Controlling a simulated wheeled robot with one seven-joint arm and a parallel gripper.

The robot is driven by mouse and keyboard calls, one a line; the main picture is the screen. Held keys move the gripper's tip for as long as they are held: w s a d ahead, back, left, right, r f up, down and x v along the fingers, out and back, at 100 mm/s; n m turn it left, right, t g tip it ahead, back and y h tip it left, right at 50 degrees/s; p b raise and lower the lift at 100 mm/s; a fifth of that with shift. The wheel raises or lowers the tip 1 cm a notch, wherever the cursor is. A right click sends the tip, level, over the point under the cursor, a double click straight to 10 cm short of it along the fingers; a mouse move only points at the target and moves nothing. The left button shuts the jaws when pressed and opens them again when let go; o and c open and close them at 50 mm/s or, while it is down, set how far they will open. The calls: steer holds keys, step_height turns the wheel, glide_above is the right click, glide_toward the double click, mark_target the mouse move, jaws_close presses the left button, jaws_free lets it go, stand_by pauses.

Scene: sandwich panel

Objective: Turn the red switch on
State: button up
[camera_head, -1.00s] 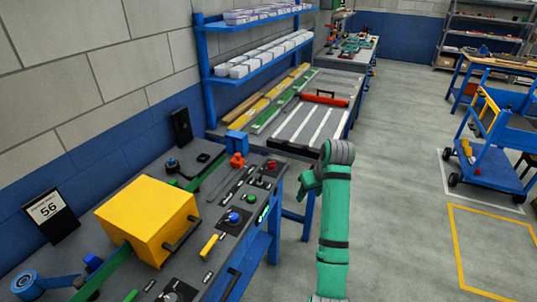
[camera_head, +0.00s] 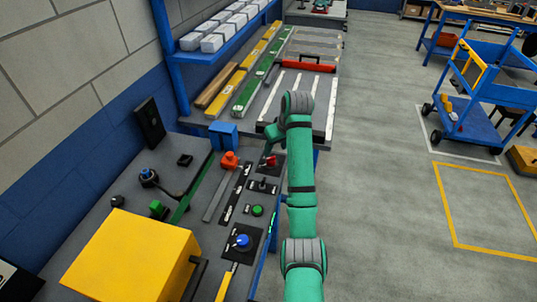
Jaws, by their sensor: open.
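A small red switch (camera_head: 270,160) sits on a dark plate at the far right corner of the panel bench, just left of my arm. Its on or off position is too small to tell. My green arm rises from the bottom of the view and bends at a grey joint. Its green end link points down and left, close above the red switch in the picture. The jaws do not show, so contact with the switch cannot be told.
An orange-red lever (camera_head: 229,160), a green button (camera_head: 257,210) and a blue knob (camera_head: 242,241) are on the same panel. A yellow box (camera_head: 130,262) stands at lower left. A red-handled tool (camera_head: 304,64) lies on the bench behind.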

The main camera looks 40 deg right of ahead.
mark_target(272, 158)
steer(key=x, duration=0.6)
steer(key=shift+s+a+f, duration=0.1)
steer(key=shift+a+f, duration=0.15)
steer(key=shift+f, duration=0.25)
steer(key=shift+x, duration=0.8)
steer(key=shift+s+d, duration=0.15)
steer(key=shift+d, duration=0.05)
steer(key=c, duration=1)
